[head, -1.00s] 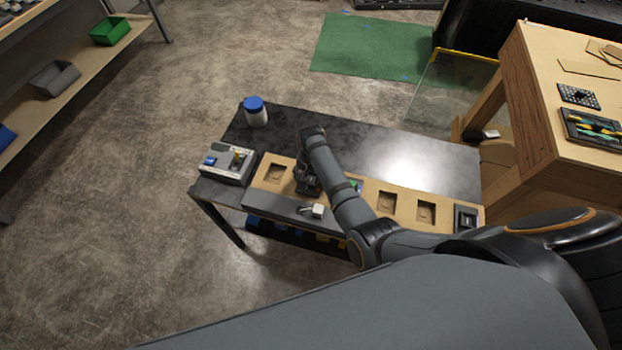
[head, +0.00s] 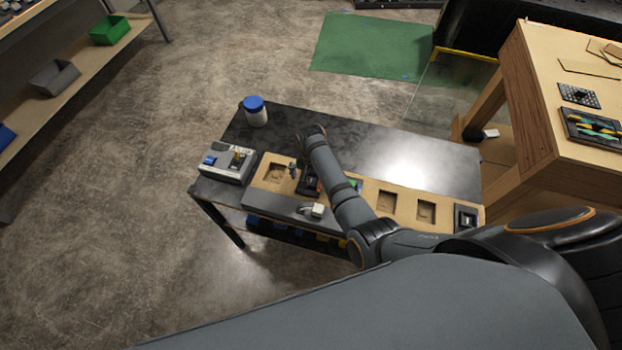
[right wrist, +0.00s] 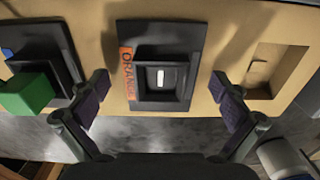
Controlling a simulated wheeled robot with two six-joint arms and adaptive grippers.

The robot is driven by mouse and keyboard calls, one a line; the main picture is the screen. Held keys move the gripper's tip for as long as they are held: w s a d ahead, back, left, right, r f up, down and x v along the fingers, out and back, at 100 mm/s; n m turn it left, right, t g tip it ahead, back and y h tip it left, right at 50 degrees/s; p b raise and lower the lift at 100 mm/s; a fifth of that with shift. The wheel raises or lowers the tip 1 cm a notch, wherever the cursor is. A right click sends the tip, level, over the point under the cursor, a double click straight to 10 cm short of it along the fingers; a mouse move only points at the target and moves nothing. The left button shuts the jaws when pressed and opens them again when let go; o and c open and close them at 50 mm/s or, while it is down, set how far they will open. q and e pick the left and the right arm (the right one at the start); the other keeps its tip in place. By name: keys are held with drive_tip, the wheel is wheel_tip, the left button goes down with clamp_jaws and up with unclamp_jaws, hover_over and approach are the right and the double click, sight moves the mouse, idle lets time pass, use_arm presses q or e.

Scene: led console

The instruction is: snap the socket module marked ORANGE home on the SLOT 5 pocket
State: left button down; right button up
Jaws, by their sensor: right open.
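The ORANGE socket module (right wrist: 165,75) is a black block with a pale slot in its middle and an orange label on its left side in the right wrist view. It sits at the second pocket from the left on the tan board (head: 405,204), partly behind my arm in the head view (head: 308,186). I cannot tell whether it is fully down, and no SLOT 5 marking is readable. My right gripper (right wrist: 160,100) is open, one finger either side of the module, apart from it; it also shows in the head view (head: 303,168). My left gripper is out of view.
A black module with a green part (right wrist: 28,92) stands beside the ORANGE one. An empty pocket (head: 274,173) lies on its other side. The table's back right is clear.

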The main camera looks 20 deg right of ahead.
wheel_tip(320, 180, up, 7)
drive_tip(key=shift+r, duration=0.2)
idle(0.6)
